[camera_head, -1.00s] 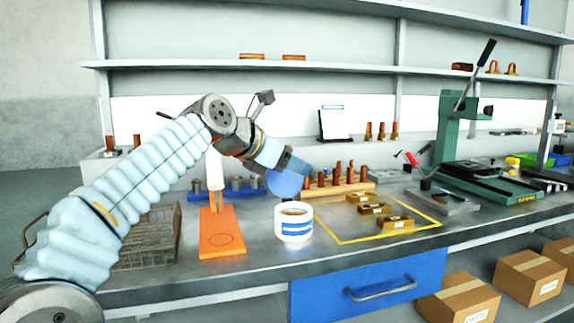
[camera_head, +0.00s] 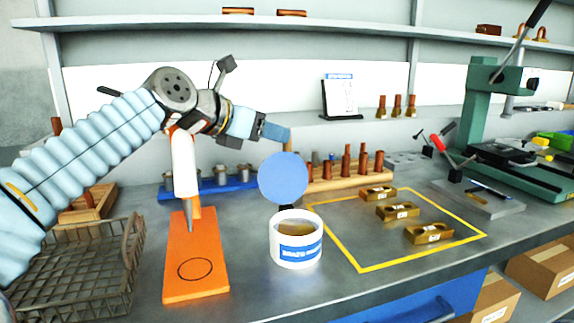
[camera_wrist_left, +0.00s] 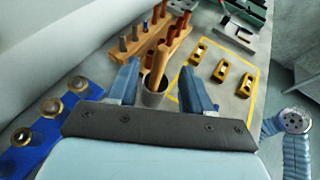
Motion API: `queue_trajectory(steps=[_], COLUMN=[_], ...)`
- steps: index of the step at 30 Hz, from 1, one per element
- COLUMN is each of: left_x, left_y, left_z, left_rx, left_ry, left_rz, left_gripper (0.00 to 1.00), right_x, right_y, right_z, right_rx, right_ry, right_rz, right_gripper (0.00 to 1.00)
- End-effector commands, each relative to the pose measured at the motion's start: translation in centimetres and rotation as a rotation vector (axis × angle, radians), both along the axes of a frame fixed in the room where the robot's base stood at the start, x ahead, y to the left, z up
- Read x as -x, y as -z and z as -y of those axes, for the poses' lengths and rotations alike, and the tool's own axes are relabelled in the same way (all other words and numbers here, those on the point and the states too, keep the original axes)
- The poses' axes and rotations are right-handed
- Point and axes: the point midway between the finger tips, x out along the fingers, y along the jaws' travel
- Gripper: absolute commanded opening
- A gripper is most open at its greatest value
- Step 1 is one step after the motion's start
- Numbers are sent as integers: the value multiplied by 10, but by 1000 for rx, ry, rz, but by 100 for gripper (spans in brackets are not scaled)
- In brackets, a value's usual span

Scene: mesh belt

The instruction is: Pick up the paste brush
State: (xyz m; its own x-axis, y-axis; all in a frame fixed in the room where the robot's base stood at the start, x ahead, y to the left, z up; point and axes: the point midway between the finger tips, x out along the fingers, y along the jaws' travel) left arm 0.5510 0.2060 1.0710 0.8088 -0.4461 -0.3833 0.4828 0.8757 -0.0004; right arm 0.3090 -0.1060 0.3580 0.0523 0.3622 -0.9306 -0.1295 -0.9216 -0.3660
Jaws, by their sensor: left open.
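A brown handle (camera_wrist_left: 158,68), which looks like the paste brush, stands up from a grey cup (camera_wrist_left: 153,98) in the left wrist view. It lies between the two blue fingers of my open left gripper (camera_wrist_left: 158,82), with a gap to each. In the head view my left gripper (camera_head: 277,133) is above and behind the white paste tub (camera_head: 297,254), and a bit of brown (camera_head: 288,144) shows at its fingertips. A plain blue disc (camera_head: 283,178) shows just below and hides what is behind it. The bristles are hidden. My right gripper is in neither view.
A wooden rack (camera_head: 345,180) with copper pieces stands close behind. Brass blocks (camera_head: 397,211) lie in a yellow outline to the right. An orange board (camera_head: 197,270) and a wire basket (camera_head: 85,265) are to the left. A green press (camera_head: 485,115) stands at the right.

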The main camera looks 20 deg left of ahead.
Motion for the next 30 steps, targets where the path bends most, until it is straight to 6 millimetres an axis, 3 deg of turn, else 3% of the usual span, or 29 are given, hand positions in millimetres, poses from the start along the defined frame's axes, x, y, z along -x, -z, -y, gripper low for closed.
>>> queue_trajectory(steps=[3, 8, 18, 27, 30], left_x=[-2, -13, -56, -61, -61], left_y=[17, 20, 40, 42, 42], left_z=[2, 7, 31, 33, 33], left_rx=[1, -1, 0, 0, 0], left_ry=[1, 0, 0, 0, 0], left_rz=[-2, 0, -1, 1, 1], left_gripper=[50, 50, 50, 50, 36], right_x=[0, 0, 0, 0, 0], right_y=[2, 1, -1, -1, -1], right_z=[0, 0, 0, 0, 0], right_rx=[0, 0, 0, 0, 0], right_ry=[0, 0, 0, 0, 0], right_rz=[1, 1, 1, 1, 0], right_gripper=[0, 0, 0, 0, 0])
